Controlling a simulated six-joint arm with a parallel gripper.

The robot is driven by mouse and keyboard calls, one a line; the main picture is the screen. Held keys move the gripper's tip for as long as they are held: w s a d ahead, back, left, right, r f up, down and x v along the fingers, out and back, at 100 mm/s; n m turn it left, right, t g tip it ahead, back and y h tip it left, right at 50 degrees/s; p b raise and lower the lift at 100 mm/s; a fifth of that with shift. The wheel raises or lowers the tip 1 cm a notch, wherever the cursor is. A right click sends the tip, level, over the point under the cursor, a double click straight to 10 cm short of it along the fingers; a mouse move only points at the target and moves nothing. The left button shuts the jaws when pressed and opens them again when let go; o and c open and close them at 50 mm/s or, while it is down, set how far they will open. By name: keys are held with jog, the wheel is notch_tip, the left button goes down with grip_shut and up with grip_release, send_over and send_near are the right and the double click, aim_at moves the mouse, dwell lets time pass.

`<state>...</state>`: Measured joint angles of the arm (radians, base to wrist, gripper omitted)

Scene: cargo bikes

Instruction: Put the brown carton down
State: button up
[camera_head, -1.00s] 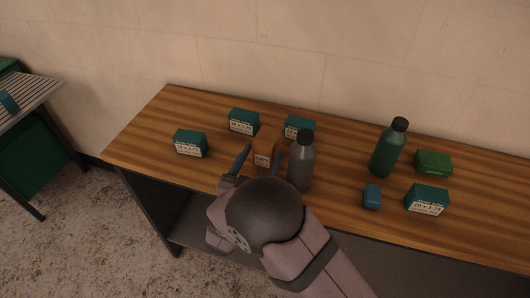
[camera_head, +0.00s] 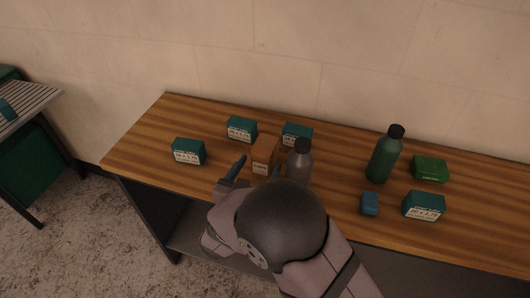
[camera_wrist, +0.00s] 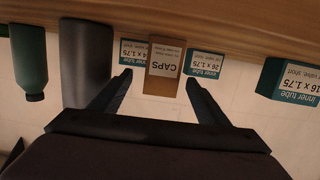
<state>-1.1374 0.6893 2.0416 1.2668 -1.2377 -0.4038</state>
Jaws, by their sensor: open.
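The brown carton (camera_head: 264,154) stands upright on the wooden table, between the green-white boxes and the grey bottle. In the wrist view, which is upside down, the carton (camera_wrist: 166,67) shows its "CAPS" label. My gripper (camera_head: 256,168) is open on the near side of the carton. In the wrist view the open fingertips (camera_wrist: 158,78) lie to either side of the carton, with a gap visible on each side. The carton's base shows against the table in the wrist view. My wrist hides part of the table's front in the head view.
The grey bottle (camera_head: 299,160) stands close to the right of my gripper. Several inner tube boxes stand around, including one at the left (camera_head: 188,152). A green bottle (camera_head: 384,156), a green box (camera_head: 430,168) and a small blue box (camera_head: 370,203) are further right. The table's left end (camera_head: 140,145) is clear.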

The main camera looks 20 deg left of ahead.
aim_at(265, 144)
jog(key=shift+r+g, duration=0.4)
jog(key=shift+s+f, duration=0.1)
jog(key=shift+f, duration=0.05)
jog(key=shift+p+x, duration=1.45)
jog(key=shift+x, duration=2.25)
jog(key=shift+a, duration=0.1)
jog(key=shift+c, duration=0.2)
jog(key=c, duration=1.4)
jog(key=shift+c, duration=0.2)
jog(key=shift+r+b, duration=0.55)
jog(key=shift+r, duration=4.5)
